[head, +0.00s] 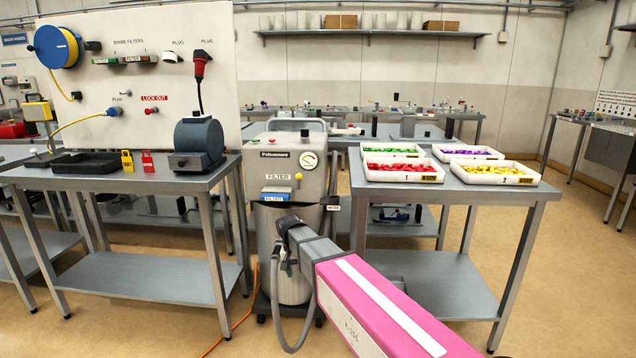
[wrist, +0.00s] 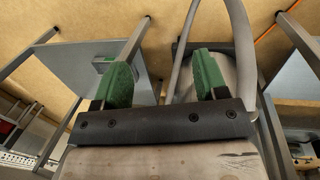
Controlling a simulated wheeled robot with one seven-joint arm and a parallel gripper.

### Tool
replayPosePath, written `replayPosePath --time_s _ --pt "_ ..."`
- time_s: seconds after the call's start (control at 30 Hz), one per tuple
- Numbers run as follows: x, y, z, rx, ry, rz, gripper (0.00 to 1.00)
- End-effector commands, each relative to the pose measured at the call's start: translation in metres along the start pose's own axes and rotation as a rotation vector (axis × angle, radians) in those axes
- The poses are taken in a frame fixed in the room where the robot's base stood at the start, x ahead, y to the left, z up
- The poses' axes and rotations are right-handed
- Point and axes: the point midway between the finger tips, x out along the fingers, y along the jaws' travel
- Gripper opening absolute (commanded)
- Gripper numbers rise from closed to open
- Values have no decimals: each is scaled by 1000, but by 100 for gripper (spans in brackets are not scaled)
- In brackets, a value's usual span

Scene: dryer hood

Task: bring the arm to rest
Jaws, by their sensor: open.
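My gripper (wrist: 164,76) shows in the wrist view with its two green fingers wide apart and nothing between them. In the head view my pink and grey arm reaches forward from the lower right, and its dark end is in front of the grey filter machine (head: 284,165). The fingers cannot be made out there. In the wrist view a grey rounded body and a hose lie beyond the right finger. I cannot tell the exact gap between my gripper and the machine.
A left bench (head: 140,283) carries a black tray (head: 92,163), yellow and red tags and a dark motor-like unit (head: 198,144). A right bench (head: 432,280) carries several white bins of coloured parts (head: 403,170). An orange cable (head: 246,313) lies on the floor. Open floor shows at far right.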

Motion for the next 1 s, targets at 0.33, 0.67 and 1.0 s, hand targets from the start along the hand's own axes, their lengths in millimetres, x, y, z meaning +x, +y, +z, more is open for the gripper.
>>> replayPosePath --time_s 0.33,0.67,1.0 --pt "71 139 52 -24 0 -99 66" --pt "113 228 110 -39 33 -172 66" --pt "121 245 120 -44 46 -185 66"
